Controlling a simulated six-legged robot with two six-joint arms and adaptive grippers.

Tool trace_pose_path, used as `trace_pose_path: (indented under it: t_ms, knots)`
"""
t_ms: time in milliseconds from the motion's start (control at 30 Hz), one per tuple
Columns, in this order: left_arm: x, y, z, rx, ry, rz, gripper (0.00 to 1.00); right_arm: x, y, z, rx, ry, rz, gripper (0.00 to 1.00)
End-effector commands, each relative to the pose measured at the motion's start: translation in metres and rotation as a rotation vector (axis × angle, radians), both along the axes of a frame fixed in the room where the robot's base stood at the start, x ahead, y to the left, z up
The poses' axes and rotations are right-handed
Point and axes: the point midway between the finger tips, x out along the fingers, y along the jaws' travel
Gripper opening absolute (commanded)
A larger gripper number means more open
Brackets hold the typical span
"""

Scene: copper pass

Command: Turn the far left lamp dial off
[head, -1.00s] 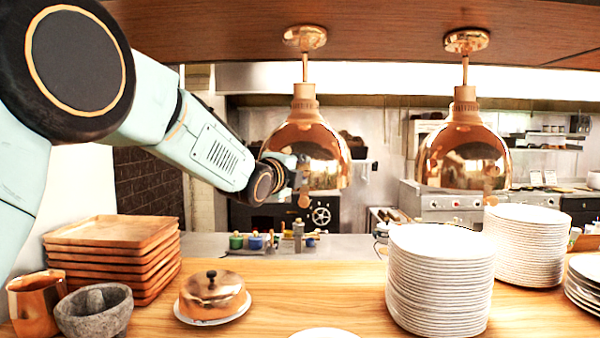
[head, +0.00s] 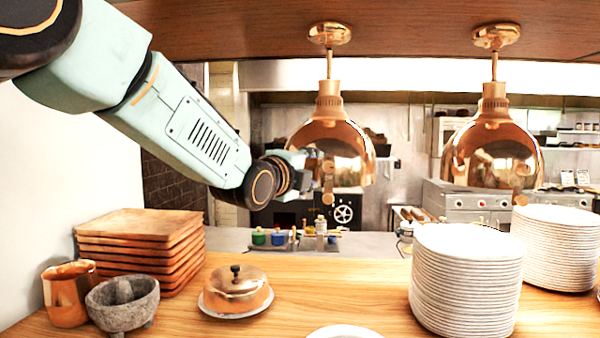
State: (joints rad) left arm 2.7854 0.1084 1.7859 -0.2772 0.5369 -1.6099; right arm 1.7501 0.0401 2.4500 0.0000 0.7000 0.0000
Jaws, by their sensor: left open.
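Two copper heat lamps hang from the wooden shelf: the left lamp (head: 345,150) and the right lamp (head: 490,150). A small round copper dial (head: 328,199) shows at the lower front rim of the left lamp. A similar dial (head: 520,199) is on the right lamp. My left gripper (head: 314,172) is open, in front of the left lamp's left side, just up and left of its dial. Its fingers are small and overlap the lamp, so I cannot tell whether they touch it. My right gripper is out of view.
Tall stacks of white plates (head: 467,285) stand on the wooden counter at the right. A copper-domed dish (head: 236,290), wooden trays (head: 140,250), a copper jug (head: 68,295) and a stone mortar (head: 122,303) stand at the left. The counter's middle is mostly clear.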

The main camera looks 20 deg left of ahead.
Motion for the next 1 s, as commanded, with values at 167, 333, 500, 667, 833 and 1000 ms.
trace_pose_path:
  t_ms: [167,333,500,667,833,1000]
  knots:
    - [-0.028,0.003,0.001,-0.004,0.0,0.0,0.48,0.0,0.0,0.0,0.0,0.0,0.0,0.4]
    - [-0.044,0.005,0.002,-0.002,-0.001,0.001,0.48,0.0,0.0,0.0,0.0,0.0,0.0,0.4]
    - [-0.049,0.005,0.002,-0.001,-0.001,0.0,0.48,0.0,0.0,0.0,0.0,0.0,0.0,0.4]
    - [-0.049,0.005,0.002,-0.001,-0.001,0.0,0.48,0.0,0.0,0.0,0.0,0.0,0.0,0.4]
    - [-0.049,0.005,0.002,-0.001,0.0,0.0,0.48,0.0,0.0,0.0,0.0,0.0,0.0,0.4]
    - [-0.049,0.005,0.002,-0.001,0.0,0.0,0.48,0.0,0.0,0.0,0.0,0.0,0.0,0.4]
